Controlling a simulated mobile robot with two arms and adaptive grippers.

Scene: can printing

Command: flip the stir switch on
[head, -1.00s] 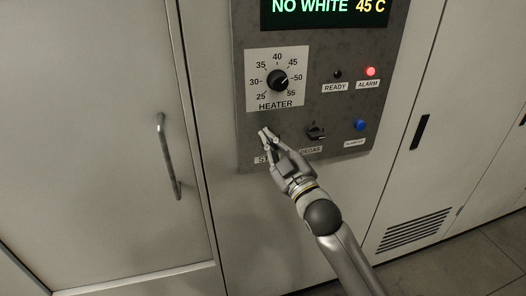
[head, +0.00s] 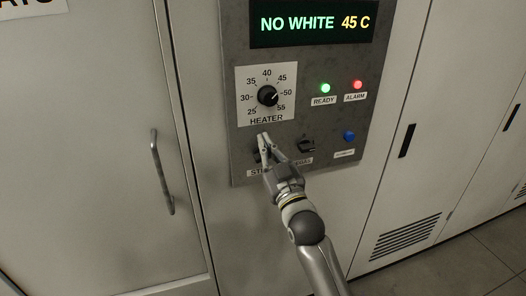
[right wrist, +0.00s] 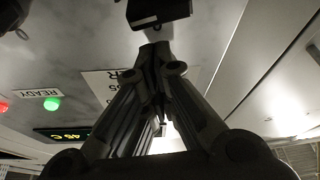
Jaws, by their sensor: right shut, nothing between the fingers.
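The stir switch (head: 256,155) is on the grey control panel (head: 242,110), below the heater dial. My right gripper covers most of it, and its label (head: 258,172) is partly hidden. My right gripper (head: 263,140) is shut and empty, its fingertips at the switch in the head view. In the right wrist view, the shut fingertips (right wrist: 155,45) are close to a black switch part (right wrist: 158,10); I cannot tell whether they touch it. The switch's position is unclear. My left gripper is not in view.
The degas switch (head: 306,146) is just right of the gripper, with a blue button (head: 349,136) beyond. The heater knob (head: 267,96) is above. The ready lamp (head: 325,88) is green; the alarm lamp (head: 358,84) is red. A door handle (head: 162,172) protrudes at left.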

